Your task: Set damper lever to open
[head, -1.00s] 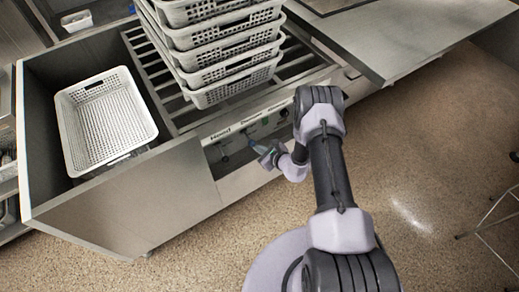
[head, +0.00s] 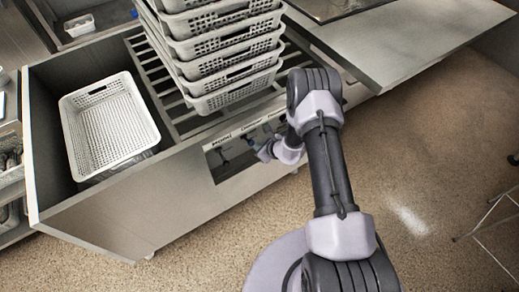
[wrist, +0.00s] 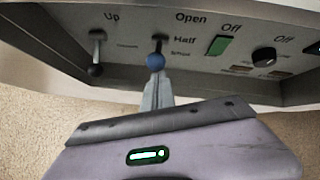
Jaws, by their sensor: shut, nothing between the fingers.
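The damper lever (wrist: 157,45) has a blue knob (wrist: 155,62) and sits under the label "Open", beside "Half", in the wrist view. Its knob hangs below the slot, near the lower small label. My gripper (wrist: 157,84) is shut and empty, with its fingertips just below the blue knob. I cannot tell whether they touch it. In the head view my gripper (head: 263,151) is at the front control panel (head: 232,166), and my wrist hides part of the panel.
A green switch (wrist: 218,45) and a black dial (wrist: 264,57) are to the right. A stack of baskets (head: 225,68) stands above the panel; a single basket (head: 148,128) lies left.

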